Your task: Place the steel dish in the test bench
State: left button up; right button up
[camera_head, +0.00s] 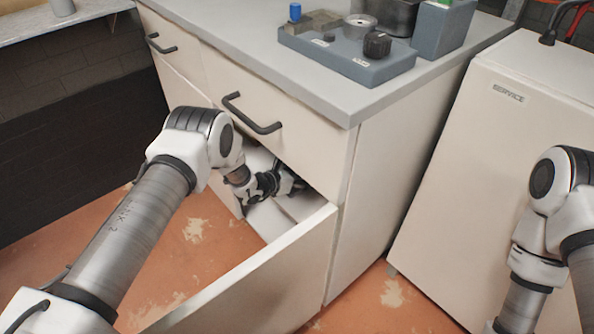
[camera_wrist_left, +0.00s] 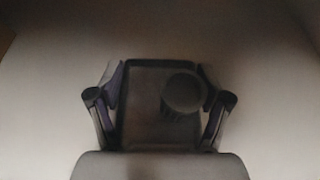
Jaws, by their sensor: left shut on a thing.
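My left gripper (camera_head: 290,187) reaches down into the open lower drawer, partly hidden by its own wrist. In the left wrist view my left gripper (camera_wrist_left: 162,110) has a finger on each side of a dark rectangular dish (camera_wrist_left: 145,105) and is shut on it. A round dark shape (camera_wrist_left: 183,92) shows on that dish; the picture is too dim to tell if its surface is steel. The test bench (camera_head: 350,62) is a blue-grey block on the worktop, with a black knob, a round metal ring and a blue-topped part. My right gripper is out of view.
The open drawer front (camera_head: 275,275) stands out below the grey worktop (camera_head: 240,40). A closed drawer with a black handle (camera_head: 250,112) is just above my left wrist. A white cabinet marked SERVICE (camera_head: 500,150) stands at the right. Worktop left of the test bench is clear.

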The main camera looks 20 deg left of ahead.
pick_arm(q)
jog(key=shift+f, duration=0.15)
jog(key=o, duration=1.3)
jog(key=shift+c, duration=0.2)
jog(key=shift+r, duration=0.2)
jog(key=p+v, duration=0.3)
jog(key=v, duration=0.8)
jog(key=shift+p, duration=0.35)
jog(key=shift+s+a+r, duration=0.1)
jog(key=shift+s+a, duration=0.05)
jog(key=shift+s, duration=0.3)
